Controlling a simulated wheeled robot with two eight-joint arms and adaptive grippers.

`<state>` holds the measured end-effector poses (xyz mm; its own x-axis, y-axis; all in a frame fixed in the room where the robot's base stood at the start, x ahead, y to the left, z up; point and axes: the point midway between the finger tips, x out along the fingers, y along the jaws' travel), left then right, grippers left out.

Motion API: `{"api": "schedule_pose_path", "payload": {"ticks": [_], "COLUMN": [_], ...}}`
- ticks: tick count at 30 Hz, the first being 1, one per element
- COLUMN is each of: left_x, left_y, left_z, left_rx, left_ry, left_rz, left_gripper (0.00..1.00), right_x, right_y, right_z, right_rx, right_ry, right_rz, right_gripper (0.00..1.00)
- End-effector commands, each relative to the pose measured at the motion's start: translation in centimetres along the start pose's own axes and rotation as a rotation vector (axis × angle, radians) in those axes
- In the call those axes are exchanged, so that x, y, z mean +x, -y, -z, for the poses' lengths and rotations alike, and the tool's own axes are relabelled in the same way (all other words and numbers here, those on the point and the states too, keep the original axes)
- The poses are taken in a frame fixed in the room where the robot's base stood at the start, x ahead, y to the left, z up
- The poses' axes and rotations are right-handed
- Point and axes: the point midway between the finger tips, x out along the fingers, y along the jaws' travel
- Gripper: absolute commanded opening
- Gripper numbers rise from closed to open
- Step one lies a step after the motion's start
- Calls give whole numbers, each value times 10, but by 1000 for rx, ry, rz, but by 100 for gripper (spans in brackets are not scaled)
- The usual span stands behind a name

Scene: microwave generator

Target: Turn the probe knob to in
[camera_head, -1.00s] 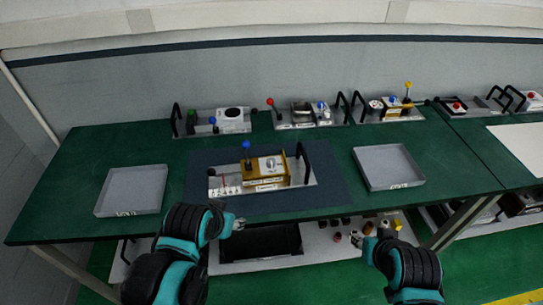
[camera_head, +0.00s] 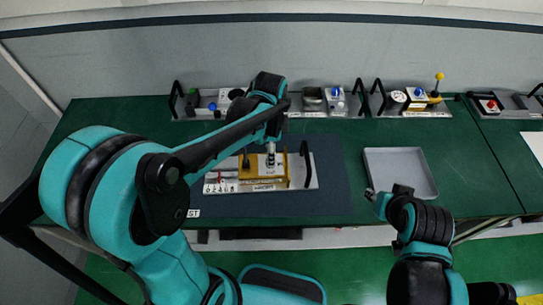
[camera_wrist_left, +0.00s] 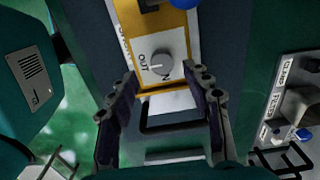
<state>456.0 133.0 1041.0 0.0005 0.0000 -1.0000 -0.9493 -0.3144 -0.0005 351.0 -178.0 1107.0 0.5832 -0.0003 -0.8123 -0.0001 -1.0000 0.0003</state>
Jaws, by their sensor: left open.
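The probe knob (camera_wrist_left: 161,62) is a grey round knob on a white plate lettered OUT and IN, on a yellow box (camera_wrist_left: 124,12). Its pale pointer mark faces the OUT side. In the head view the yellow box (camera_head: 247,173) stands on the metal-based device, and my left gripper (camera_head: 271,158) reaches down over it, hiding the knob. In the left wrist view my left gripper (camera_wrist_left: 163,82) is open and empty, its fingers apart on either side of the view just short of the knob. My right gripper (camera_head: 384,192) is near the table's front edge; its jaw opening is unclear.
A black handle (camera_head: 306,163) stands at the device's right end. The device is on a dark mat (camera_head: 331,180). A grey tray (camera_head: 402,172) lies to the right. Several other devices line the table's back (camera_head: 338,103).

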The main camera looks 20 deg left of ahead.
Motion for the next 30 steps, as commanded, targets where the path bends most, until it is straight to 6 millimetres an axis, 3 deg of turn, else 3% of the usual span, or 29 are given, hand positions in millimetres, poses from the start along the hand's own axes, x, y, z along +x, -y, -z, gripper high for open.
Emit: {"api": "schedule_pose_path", "payload": {"ticks": [3, 7, 18, 20, 24, 30], "left_x": [22, 37, 43, 43, 43, 43], "left_y": [1, 1, 0, 0, 0, 0], "left_z": [0, 0, 0, 0, 0, 0], "left_rx": [-1, -2, -2, -2, -3, -6], "left_ry": [0, -1, -1, -1, -1, -1], "left_rz": [1, 1, 2, 2, 2, 2], "left_gripper": [49, 49, 49, 36, 0, 0], "right_x": [7, 10, 10, 10, 10, 10], "right_y": [0, 0, 0, 0, 0, 0], "right_z": [-5, -7, -7, -7, -7, -7], "right_rx": [0, 0, 0, 0, 0, 0], "right_ry": [0, 0, 0, 0, 0, 0], "right_rz": [0, 0, 0, 0, 0, 0], "right_gripper": [36, 36, 36, 36, 36, 36]}}
